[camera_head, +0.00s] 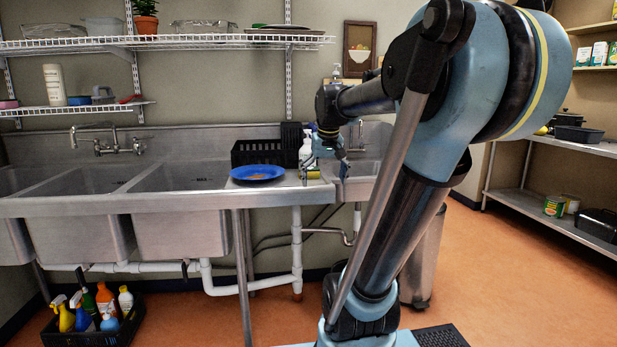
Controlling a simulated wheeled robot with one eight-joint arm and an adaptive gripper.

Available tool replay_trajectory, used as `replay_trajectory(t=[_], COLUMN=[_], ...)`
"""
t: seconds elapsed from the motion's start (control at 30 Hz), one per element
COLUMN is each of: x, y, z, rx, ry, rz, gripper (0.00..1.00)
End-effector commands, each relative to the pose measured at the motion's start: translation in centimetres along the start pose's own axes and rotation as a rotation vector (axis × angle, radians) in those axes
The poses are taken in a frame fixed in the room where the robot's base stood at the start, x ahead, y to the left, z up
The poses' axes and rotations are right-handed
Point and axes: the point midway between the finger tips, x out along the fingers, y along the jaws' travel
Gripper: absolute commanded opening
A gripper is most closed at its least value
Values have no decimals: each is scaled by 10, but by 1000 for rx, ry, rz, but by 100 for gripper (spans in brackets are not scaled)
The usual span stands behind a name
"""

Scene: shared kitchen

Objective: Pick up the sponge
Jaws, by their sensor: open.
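A small yellow and green block (314,174), which looks like the sponge, lies on the steel counter right of a blue plate (258,172). My gripper (327,168) is open just above the counter, pointing down. Its left finger is close to the sponge and seems to cover part of it. I cannot tell whether they touch.
A black crate (256,152) stands behind the plate, with a white bottle (305,148) to its right. Sink basins (180,177) lie to the left. A wire shelf (160,41) hangs above. A bin of spray bottles (95,325) is on the floor.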

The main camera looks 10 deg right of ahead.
Motion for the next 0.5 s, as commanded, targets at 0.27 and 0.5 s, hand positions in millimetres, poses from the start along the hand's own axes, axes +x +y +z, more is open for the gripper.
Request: replay_trajectory(t=[0.27, 0.5], x=[-38, -56], y=[3, 5], z=[-112, -193], rx=[-4, -7], ry=[44, 77], rz=[-2, -4], gripper=[94, 94])
